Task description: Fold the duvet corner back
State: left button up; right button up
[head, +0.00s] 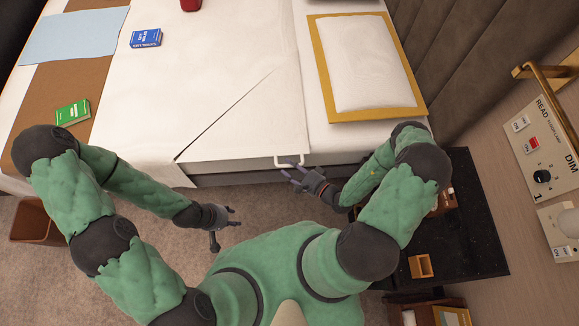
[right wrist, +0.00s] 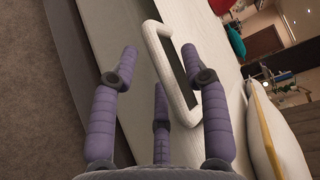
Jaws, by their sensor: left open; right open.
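The white duvet (head: 190,90) lies flat on the bed. A dark diagonal line marks off a triangular corner flap (head: 255,125) at the bed's near edge. A white loop handle (head: 291,161) sticks out from the flap's near right end; it also shows large in the right wrist view (right wrist: 168,65). My right gripper (head: 292,172) is open right at the handle. In the right wrist view its fingers (right wrist: 160,52) stand on both sides of the handle, and contact cannot be told. My left gripper (head: 229,229) is open and empty over the carpet, away from the bed.
A blue box (head: 146,38) and a green box (head: 73,112) lie on the bed's left. A dark nightstand (head: 470,220) stands at right, below a wall panel (head: 541,150). Carpet between bed and body is clear.

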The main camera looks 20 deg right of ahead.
jog(key=shift+w+a, duration=0.25)
jog(key=shift+w, duration=0.15)
grip_shut()
